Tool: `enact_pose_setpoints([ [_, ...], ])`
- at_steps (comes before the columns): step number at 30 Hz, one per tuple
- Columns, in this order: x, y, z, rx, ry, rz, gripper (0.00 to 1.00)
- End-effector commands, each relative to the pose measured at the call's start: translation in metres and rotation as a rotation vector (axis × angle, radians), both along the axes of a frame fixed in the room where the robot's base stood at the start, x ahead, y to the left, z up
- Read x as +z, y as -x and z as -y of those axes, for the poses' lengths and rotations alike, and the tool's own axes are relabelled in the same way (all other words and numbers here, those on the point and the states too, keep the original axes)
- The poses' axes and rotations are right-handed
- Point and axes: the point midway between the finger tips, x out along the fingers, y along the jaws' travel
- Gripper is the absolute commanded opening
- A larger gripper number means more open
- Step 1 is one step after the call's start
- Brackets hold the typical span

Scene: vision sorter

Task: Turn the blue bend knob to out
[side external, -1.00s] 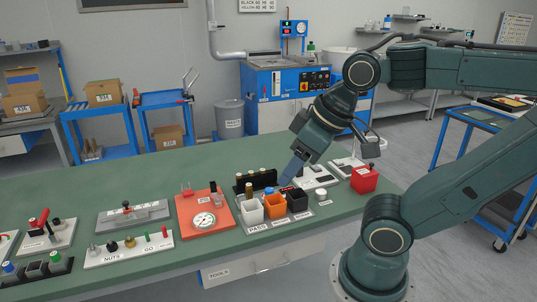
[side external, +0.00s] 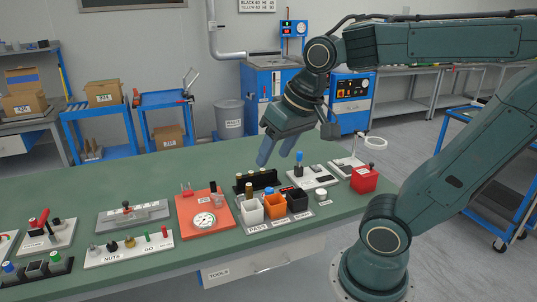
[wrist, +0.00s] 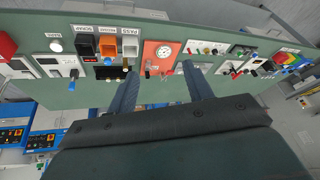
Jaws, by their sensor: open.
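A blue knob (side external: 299,156) stands on a dark post on a white plate (side external: 313,179) with a dark panel, right of the bins. The same knob shows in the wrist view (wrist: 74,73), left of my fingers. Its markings are too small to read, so I cannot tell its setting. My gripper (side external: 274,156) is open and empty, raised above the bench behind the bins and apart from the knob. Its two fingers (wrist: 159,66) show spread in the wrist view, with bench between them.
White (side external: 250,213), orange (side external: 274,208) and black (side external: 297,201) bins stand close to the plate. A red box (side external: 364,181) and a ring on a stand (side external: 374,141) are at the right. An orange plate with a gauge (side external: 204,219) lies left. The bench's back left is clear.

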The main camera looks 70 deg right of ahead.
Motion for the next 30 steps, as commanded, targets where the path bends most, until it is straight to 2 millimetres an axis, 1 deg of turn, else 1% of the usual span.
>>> enact_pose_setpoints([
  [1,0.0,-0.01,0.007,-0.064,-0.018,-0.016,0.51],
  [8,-0.005,-0.048,0.04,-0.363,-0.107,-0.07,0.51],
  [12,-0.013,-0.07,0.065,-0.547,-0.156,-0.098,0.51],
  [17,-0.026,-0.092,0.096,-0.759,-0.209,-0.127,0.51],
  [23,-0.05,-0.115,0.139,-1.027,-0.27,-0.16,0.51],
  [30,-0.088,-0.132,0.195,-1.35,-0.336,-0.196,0.51],
])
